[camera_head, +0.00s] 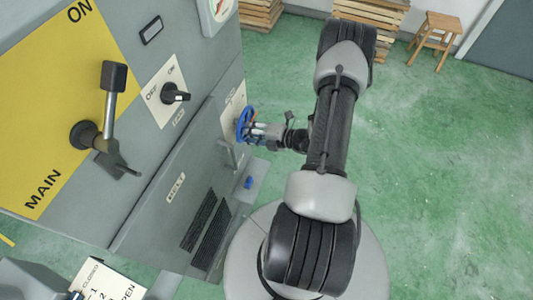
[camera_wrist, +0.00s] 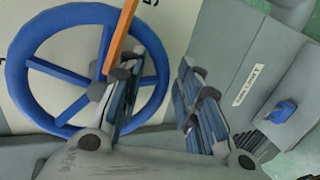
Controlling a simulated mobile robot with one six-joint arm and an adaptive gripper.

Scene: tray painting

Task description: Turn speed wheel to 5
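The speed wheel (camera_wrist: 22,90) is a blue spoked ring on a pale panel (camera_wrist: 190,12) in the wrist view. An orange bar (camera_wrist: 119,35) runs from near its hub up past the rim. A partly cut-off mark on the panel sits at the top, right of the bar; I cannot read it surely. My gripper (camera_wrist: 168,55) is open, its left finger in front of the wheel and its right finger right of the rim. The rim's right side shows between the fingers; contact cannot be told. In the head view the wheel (camera_head: 243,124) is at my gripper (camera_head: 252,130).
The grey cabinet carries a yellow MAIN panel with a lever (camera_head: 110,95) and a black OFF/ON knob (camera_head: 174,95). A small blue knob (camera_wrist: 281,111) is on a grey box right of the wheel. Green floor right of my arm is open; a stool (camera_head: 437,35) stands far back.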

